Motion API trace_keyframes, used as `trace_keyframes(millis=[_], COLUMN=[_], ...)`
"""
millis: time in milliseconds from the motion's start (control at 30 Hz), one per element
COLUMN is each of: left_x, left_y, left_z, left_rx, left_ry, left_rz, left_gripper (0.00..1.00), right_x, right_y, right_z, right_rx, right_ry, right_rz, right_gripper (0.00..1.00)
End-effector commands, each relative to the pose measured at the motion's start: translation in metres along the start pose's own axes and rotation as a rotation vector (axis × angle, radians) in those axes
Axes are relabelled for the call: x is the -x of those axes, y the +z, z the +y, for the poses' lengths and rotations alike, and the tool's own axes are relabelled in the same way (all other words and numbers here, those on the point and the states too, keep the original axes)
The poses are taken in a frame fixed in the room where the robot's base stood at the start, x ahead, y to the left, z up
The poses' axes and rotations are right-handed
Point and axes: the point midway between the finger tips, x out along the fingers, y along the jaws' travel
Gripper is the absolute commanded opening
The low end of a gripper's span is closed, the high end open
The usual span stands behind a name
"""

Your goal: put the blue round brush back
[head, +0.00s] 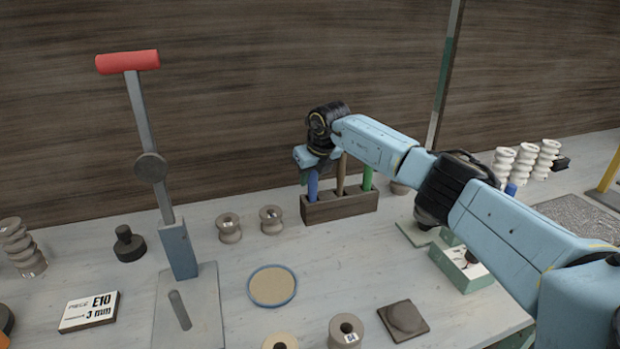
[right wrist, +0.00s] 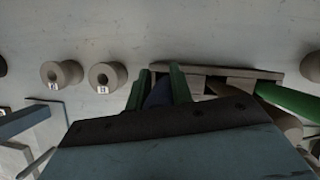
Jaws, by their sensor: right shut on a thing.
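The blue round brush (head: 313,187) stands upright at the left end of a dark wooden rack (head: 345,208). My right gripper (head: 310,172) is shut on its handle from above. In the right wrist view the blue handle (right wrist: 157,96) shows between my two green fingers, over the left end of the rack (right wrist: 222,72). The brush's lower end meets the rack's left slot; I cannot tell how deep it sits. A brown-handled tool (head: 341,176) and a green-handled tool (head: 367,179) stand in the rack to the right. My left gripper is out of view.
Two clay spools (head: 229,228) stand just left of the rack. A round blue-rimmed disc (head: 272,286) lies in front of it. A tall red-handled press (head: 155,165) stands at left. A green box (head: 461,268) lies to the right, under my right arm.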

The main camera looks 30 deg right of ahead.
Motion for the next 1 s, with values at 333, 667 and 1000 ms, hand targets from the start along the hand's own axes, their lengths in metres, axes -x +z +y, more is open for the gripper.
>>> trace_keyframes(millis=[333, 667, 1000], left_x=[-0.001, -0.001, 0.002], left_y=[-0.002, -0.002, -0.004], left_z=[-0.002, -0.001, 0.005], left_rx=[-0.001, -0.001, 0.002], left_ry=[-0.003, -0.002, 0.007], left_rz=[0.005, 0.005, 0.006], left_gripper=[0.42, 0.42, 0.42], right_x=[-0.004, -0.004, 0.011], right_y=[-0.002, -0.002, 0.001], right_z=[0.0, 0.0, -0.001], right_rx=[0.001, 0.001, 0.002], right_ry=[0.0, 0.0, -0.001], right_rz=[-0.002, -0.002, -0.004], right_gripper=[0.0, 0.44, 0.44])
